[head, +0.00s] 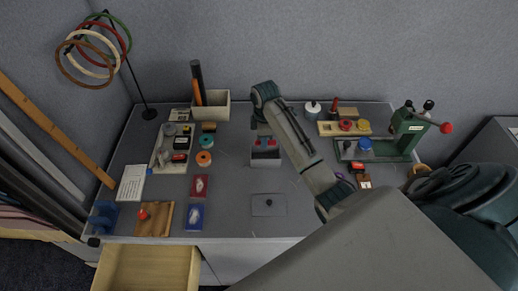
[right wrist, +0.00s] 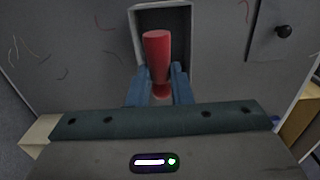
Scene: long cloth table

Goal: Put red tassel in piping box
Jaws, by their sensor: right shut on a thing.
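The red tassel (right wrist: 157,55) is upright between the two blue fingers of my right gripper (right wrist: 158,84) in the right wrist view. In the head view my right gripper (head: 265,143) is over a small grey open box (head: 265,160) near the table's middle. That box shows behind the tassel in the right wrist view (right wrist: 188,38). I cannot tell whether the tassel's lower end is inside the box. No label shows on the box, so I cannot confirm it is the piping box. My left gripper is out of view.
A beige bin (head: 220,108) with dark and orange rolls stands at the back. Left of the box are a tray (head: 158,160) of small items and a red card (head: 199,186). A green press (head: 405,135) stands at the right. A wooden drawer (head: 145,265) is open in front.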

